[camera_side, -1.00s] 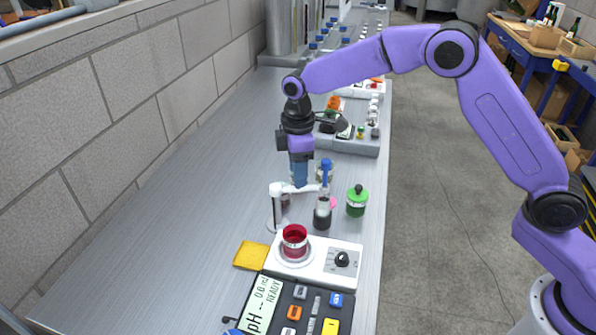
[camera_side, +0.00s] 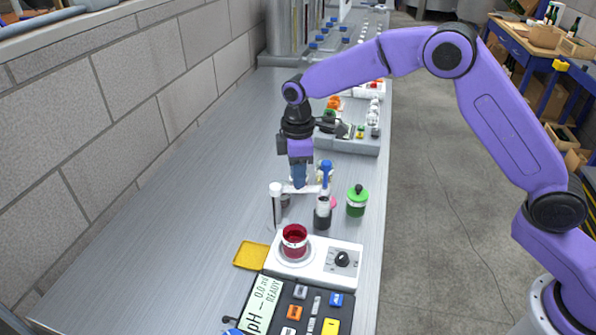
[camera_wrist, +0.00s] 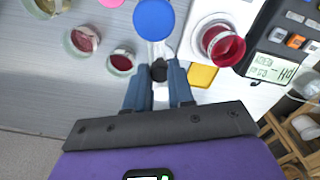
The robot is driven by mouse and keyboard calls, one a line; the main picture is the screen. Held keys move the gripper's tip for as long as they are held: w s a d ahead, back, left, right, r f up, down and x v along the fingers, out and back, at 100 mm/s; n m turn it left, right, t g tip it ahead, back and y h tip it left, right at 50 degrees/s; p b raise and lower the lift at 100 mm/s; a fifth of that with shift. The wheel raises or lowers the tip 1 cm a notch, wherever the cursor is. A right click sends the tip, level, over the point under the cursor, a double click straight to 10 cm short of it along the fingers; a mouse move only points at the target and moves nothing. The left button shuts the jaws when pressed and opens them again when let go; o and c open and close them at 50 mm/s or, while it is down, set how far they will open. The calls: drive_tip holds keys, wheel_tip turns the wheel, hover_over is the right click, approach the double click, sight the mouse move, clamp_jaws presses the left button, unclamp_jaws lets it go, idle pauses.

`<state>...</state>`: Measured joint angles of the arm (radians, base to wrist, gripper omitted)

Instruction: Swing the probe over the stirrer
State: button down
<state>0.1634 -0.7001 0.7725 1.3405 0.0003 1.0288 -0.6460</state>
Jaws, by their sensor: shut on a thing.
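The probe (camera_side: 325,172) has a blue cap and hangs upright from the right end of a white swing arm (camera_side: 313,188). Its lower part is at a dark-filled vessel (camera_side: 322,215); I cannot tell how deep it sits. A white post (camera_side: 275,205) carries the arm's left end. My gripper (camera_side: 298,184) points down and is shut on the swing arm, between post and probe. In the wrist view the blue cap (camera_wrist: 153,18) lies just beyond my fingertips (camera_wrist: 157,80). The white stirrer (camera_side: 316,262) stands nearer the camera, bearing a beaker of red liquid (camera_side: 295,240).
A green-lidded jar (camera_side: 357,200) stands right of the probe. A yellow cloth or pad (camera_side: 251,255) lies left of the stirrer. The pH meter (camera_side: 290,305) is in front. The bench at left is clear.

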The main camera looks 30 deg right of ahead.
drive_tip(key=shift+s+a+m, duration=0.4)
drive_tip(key=shift+a+m, duration=0.45)
drive_tip(key=shift+m, duration=1.4)
drive_tip(key=shift+s+a+m, duration=0.45)
drive_tip(key=shift+a+m, duration=0.4)
drive_tip(key=shift+m, duration=1.45)
drive_tip(key=shift+s+a+m, duration=0.4)
drive_tip(key=shift+a+m, duration=0.45)
drive_tip(key=shift+m, duration=1.4)
drive_tip(key=shift+r, duration=0.1)
drive_tip(key=c, duration=1)
unclamp_jaws()
drive_tip(key=shift+o, duration=0.2)
wheel_tip(320, 180, up, 17)
drive_tip(key=shift+r, duration=0.2)
drive_tip(key=shift+s, duration=0.1)
